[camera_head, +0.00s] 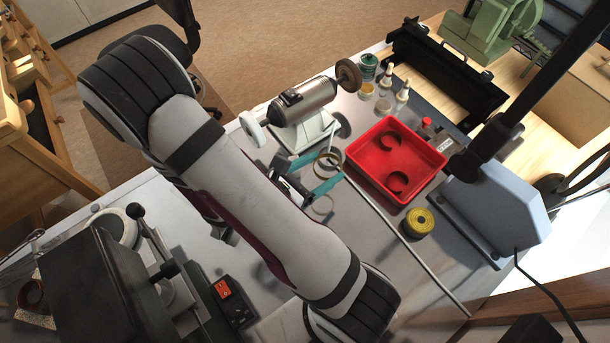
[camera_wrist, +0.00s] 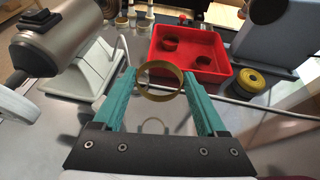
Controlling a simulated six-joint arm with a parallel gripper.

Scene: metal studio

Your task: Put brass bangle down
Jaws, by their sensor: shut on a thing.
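The brass bangle (camera_wrist: 160,97) is a thin gold-brown ring. My gripper (camera_wrist: 160,82) has its two teal fingers shut on it, one at each side, with the ring at the fingertips. In the head view the bangle (camera_head: 328,154) shows at the end of my gripper (camera_head: 316,174), to the left of the red tray (camera_head: 420,160). The bangle appears to be above the shiny metal bench (camera_head: 385,255). A fainter ring shape below it looks like its reflection. The red tray also shows ahead in the wrist view (camera_wrist: 192,82), with two dark curved pieces inside.
A grey polishing motor (camera_head: 305,102) stands behind my gripper to the left. Small bottles (camera_head: 402,95) stand beyond the tray. A yellow roll (camera_head: 419,222) lies in front of the tray, near a blue-grey box (camera_head: 495,215).

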